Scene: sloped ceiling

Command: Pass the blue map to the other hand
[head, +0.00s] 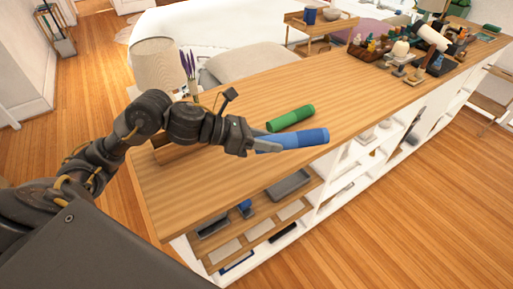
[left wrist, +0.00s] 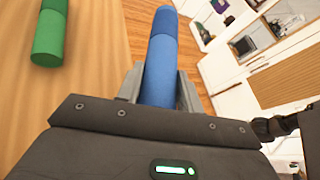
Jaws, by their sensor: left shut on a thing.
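The blue map (head: 300,139) is a rolled blue cylinder with a darker end. My left gripper (head: 262,142) is shut on its near end, and the map sticks out to the right over the front edge of the wooden counter. In the left wrist view the blue map (left wrist: 162,62) runs away from between the two fingers (left wrist: 160,92). The near end of the map is hidden by the gripper. My right gripper is not clearly in either view.
A green roll (head: 290,118) lies on the wooden counter (head: 220,185) just behind the blue map. A lamp (head: 155,65) and a vase of purple flowers (head: 189,72) stand at the back left. Clutter fills the counter's far right. Open shelves lie below, with bare floor in front.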

